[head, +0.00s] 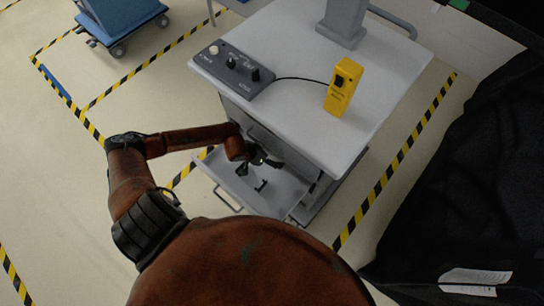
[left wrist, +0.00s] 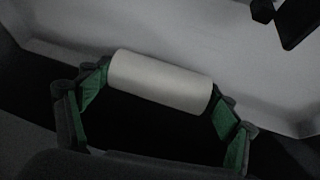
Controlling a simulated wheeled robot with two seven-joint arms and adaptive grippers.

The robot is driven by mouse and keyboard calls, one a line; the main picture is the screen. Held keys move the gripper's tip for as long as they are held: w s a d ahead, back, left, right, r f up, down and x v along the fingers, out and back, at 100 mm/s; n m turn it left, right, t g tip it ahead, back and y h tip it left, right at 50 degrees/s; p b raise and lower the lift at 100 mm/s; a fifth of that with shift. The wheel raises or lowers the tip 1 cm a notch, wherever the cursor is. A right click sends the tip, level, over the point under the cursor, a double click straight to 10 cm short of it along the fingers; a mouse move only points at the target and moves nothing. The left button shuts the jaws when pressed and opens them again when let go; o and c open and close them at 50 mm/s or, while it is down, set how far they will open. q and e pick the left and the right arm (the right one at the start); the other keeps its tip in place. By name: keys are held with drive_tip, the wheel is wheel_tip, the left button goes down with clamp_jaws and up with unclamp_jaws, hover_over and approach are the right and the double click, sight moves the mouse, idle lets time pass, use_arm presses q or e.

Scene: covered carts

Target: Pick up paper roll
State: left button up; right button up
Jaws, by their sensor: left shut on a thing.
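The paper roll (left wrist: 160,82) is a white cylinder, seen in the left wrist view lying crosswise between two green-padded fingers. My left gripper (left wrist: 160,95) is shut on it, one finger at each end of the roll. In the head view, my left gripper (head: 258,166) is over the pulled-out drawer (head: 222,174) of the grey cart. The roll cannot be made out in the head view. Whether it touches the drawer floor cannot be told. My right gripper is not in view.
The cart top (head: 310,125) carries a dark control box (head: 233,70) and a yellow device (head: 343,87) joined by a cable. A small dark object (head: 261,186) is in the drawer. A blue cart (head: 120,15) stands behind left. Dark fabric (head: 470,170) covers the right.

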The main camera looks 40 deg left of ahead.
use_arm(q)
drive_tip(key=shift+c, duration=0.9)
drive_tip(key=shift+s+a, duration=0.1)
drive_tip(key=shift+s+r, duration=0.1)
drive_tip(key=shift+r, duration=0.15)
drive_tip(key=shift+s+a+r+p, duration=0.15)
drive_tip(key=shift+s+r+p, duration=0.05)
drive_tip(key=shift+r+p, duration=0.1)
drive_tip(key=s+r, duration=0.1)
drive_tip(key=s+a+p, duration=0.1)
drive_tip(key=s+r, duration=0.1)
drive_tip(key=s, duration=0.1)
drive_tip(key=shift+a+r, duration=0.3)
drive_tip(key=shift+r, duration=0.05)
drive_tip(key=s+a+r+p, duration=0.3)
drive_tip(key=s+r, duration=0.1)
drive_tip(key=s, duration=0.4)
drive_tip(key=shift+s+r, duration=0.15)
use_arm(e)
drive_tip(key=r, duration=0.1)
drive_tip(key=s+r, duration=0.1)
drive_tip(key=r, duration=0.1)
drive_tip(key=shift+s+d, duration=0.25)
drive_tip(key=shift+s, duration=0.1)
